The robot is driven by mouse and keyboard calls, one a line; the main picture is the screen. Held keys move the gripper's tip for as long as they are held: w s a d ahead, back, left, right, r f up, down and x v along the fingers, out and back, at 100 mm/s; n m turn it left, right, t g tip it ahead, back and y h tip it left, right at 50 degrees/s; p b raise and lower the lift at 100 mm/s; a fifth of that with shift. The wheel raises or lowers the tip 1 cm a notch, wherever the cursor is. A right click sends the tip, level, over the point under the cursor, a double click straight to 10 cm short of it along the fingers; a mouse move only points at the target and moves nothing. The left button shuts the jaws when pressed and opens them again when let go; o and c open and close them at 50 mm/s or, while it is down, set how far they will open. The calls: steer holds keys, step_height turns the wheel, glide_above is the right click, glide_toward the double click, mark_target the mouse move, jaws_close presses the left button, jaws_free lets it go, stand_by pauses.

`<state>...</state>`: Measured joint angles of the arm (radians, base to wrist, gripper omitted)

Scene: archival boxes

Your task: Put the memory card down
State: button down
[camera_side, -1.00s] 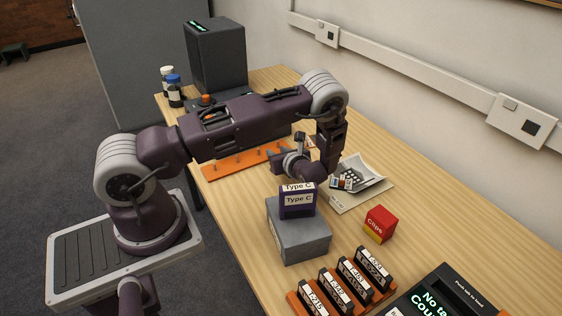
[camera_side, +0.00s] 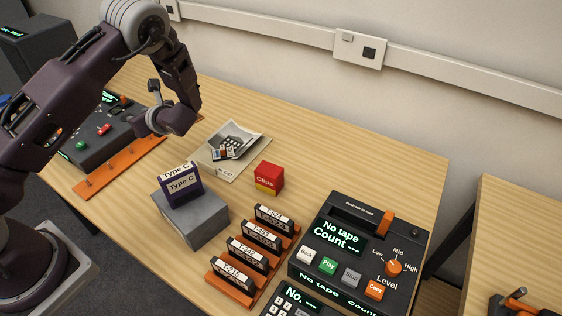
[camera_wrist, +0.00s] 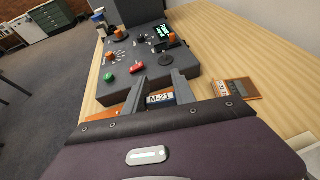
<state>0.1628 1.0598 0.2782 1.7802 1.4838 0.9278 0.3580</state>
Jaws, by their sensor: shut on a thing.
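In the wrist view, the two grey fingers of my gripper (camera_wrist: 159,80) stand either side of a small dark card with a white M-21 label (camera_wrist: 160,98). I take this as the memory card, held between them. In the side view my gripper (camera_side: 147,122) hangs over the back left part of the table, left of the paper sheet and behind the grey box. The card cannot be made out there. How far it is above the table is unclear.
A dark console with knobs (camera_side: 100,135) and an orange pegged rail (camera_side: 122,168) are at left. A grey sheet holding small items (camera_side: 244,168), a red Clips box (camera_side: 269,178), a grey box (camera_side: 200,222) with a Type C case (camera_side: 181,185), racked tapes and a tape machine (camera_side: 345,240) crowd the front.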

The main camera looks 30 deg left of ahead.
steer(key=w+d+m+t+h, duration=0.5)
steer(key=w+d, duration=0.5)
steer(key=d, duration=0.5)
steer(key=w+d+m+t+h, duration=0.3)
steer(key=w+d+m+t, duration=0.25)
steer(key=w+d, duration=0.6)
steer(key=s+d+m+h, duration=0.1)
steer(key=d+m+h, duration=0.4)
steer(key=d, duration=1.4)
steer(key=shift+m+t, duration=0.35)
steer(key=shift+t, duration=0.1)
steer(key=f, duration=0.6)
steer(key=d+f, duration=0.1)
steer(key=f, duration=0.2)
steer(key=shift+s+f, duration=0.15)
steer(key=shift+f, duration=0.25)
steer(key=shift+f, duration=0.1)
steer(key=c, duration=1)
jaws_free()
